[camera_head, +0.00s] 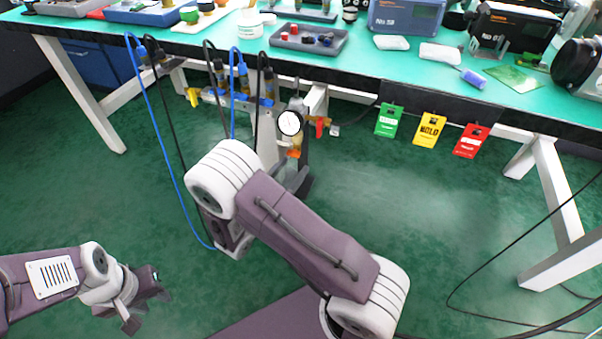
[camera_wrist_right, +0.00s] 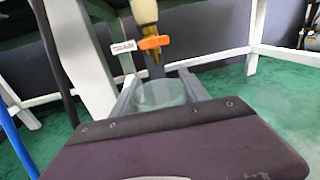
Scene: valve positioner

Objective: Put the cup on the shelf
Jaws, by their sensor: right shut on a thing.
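A clear, see-through cup (camera_wrist_right: 160,94) shows in the right wrist view, between the two grey fingers of my right gripper (camera_wrist_right: 157,80). The gripper is shut on it. The cup is below a drain outlet with an orange handle (camera_wrist_right: 155,43); I cannot tell whether they touch. In the head view my right arm hides most of its gripper, and I cannot make out the cup. My left gripper (camera_head: 145,302) is low at the left, over the floor, open and empty. I cannot identify a shelf in either view.
A green-topped workbench (camera_head: 350,68) crosses the back, with trays and instruments. A pressure gauge (camera_head: 290,123) and hoses hang below its front edge. Green, yellow and red tags (camera_head: 429,130) hang at the right. White bench legs (camera_head: 555,185) and a loose black cable stand at the right.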

